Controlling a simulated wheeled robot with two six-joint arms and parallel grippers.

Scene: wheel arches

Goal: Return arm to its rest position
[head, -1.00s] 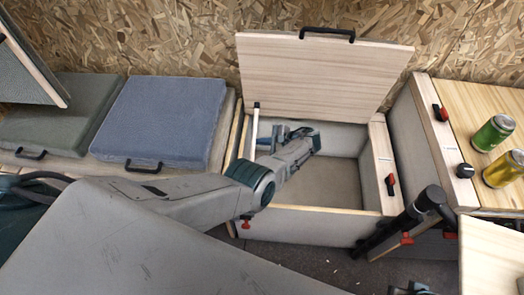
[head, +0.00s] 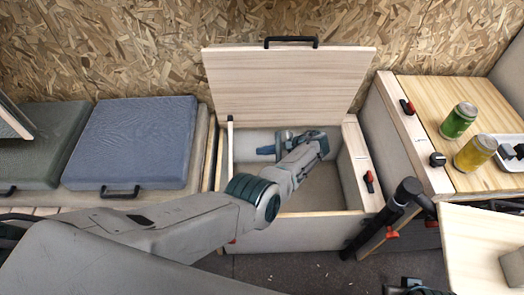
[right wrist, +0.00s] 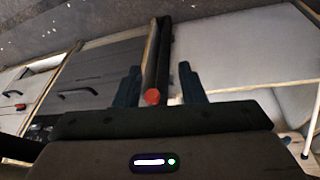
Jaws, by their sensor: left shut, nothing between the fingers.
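My left arm (head: 235,205) comes in from the left and reaches over the front edge of an open storage box (head: 300,232). My left gripper (head: 268,150) is shut and empty, over or inside the box opening near its back wall. Its fingers point left, and its exact height above the box floor cannot be told. My right gripper (right wrist: 160,82) shows in the right wrist view with its two dark fingers apart. A dark pole with a red end (right wrist: 152,97) shows between them, with no visible grip on it.
The box lid (head: 290,85) stands raised, with a pale prop (head: 229,150) at the left. A blue cushion (head: 132,143) lies left. On the right are a wooden counter (head: 425,95), a green can (head: 459,121), a yellow can (head: 475,153) and a black table leg (head: 385,220).

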